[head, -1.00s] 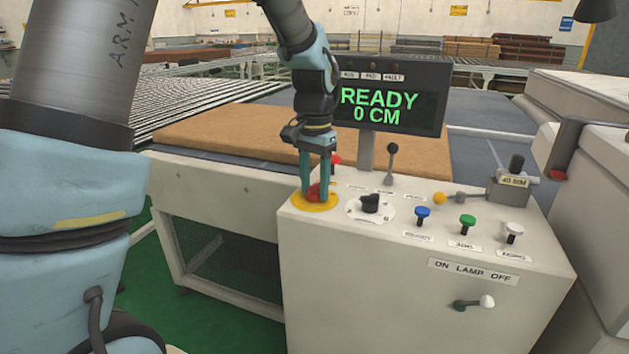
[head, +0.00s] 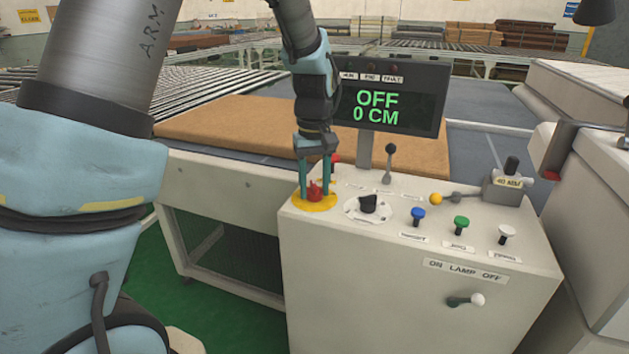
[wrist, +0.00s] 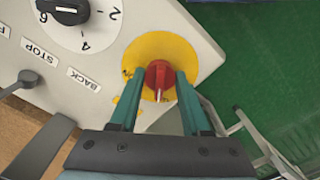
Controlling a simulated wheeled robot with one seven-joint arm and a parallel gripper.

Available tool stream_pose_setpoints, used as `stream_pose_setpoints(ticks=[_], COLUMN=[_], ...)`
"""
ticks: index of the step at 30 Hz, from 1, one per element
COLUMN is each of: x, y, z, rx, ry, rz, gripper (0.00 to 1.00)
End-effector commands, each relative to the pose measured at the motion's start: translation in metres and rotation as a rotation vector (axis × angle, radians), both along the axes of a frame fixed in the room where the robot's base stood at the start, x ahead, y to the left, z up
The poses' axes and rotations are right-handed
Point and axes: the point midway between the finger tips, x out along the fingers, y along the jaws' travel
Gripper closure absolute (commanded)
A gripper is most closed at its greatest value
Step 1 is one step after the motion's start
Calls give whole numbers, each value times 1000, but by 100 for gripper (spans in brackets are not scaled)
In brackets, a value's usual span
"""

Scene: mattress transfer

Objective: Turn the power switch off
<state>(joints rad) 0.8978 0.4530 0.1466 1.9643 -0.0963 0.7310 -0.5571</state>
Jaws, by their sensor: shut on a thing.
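The power switch is a red rotary knob (head: 315,194) on a yellow round plate (head: 312,205) at the left corner of the white control console (head: 400,290). My gripper (head: 315,188) comes down from above with its two teal fingers on either side of the knob, shut on it. In the wrist view the red knob (wrist: 159,76) sits between the fingertips, with a pale mark on it and the yellow plate (wrist: 140,55) around it. The display (head: 383,108) above the console reads "OFF 0 CM" in green.
A black selector dial (head: 368,203) is just right of the knob. A black-topped lever (head: 390,160), a blue button (head: 418,215), a green button (head: 461,222) and a white button (head: 506,232) are further right. A lamp switch (head: 466,300) is on the front. A brown mattress (head: 240,125) lies behind.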

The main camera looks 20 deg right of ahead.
Motion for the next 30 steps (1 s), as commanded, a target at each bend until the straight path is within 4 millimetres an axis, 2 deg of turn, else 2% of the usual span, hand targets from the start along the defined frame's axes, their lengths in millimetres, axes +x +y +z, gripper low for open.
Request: stream_pose_setpoints(ticks=[12,28,29,30], x=[0,1,1,0], y=[0,0,0,0], z=[0,0,0,0], rx=[-1,-1,-1,-1], ry=[-1,-1,-1,-1], rz=[170,189,189,189], gripper=[100,100,49,45])
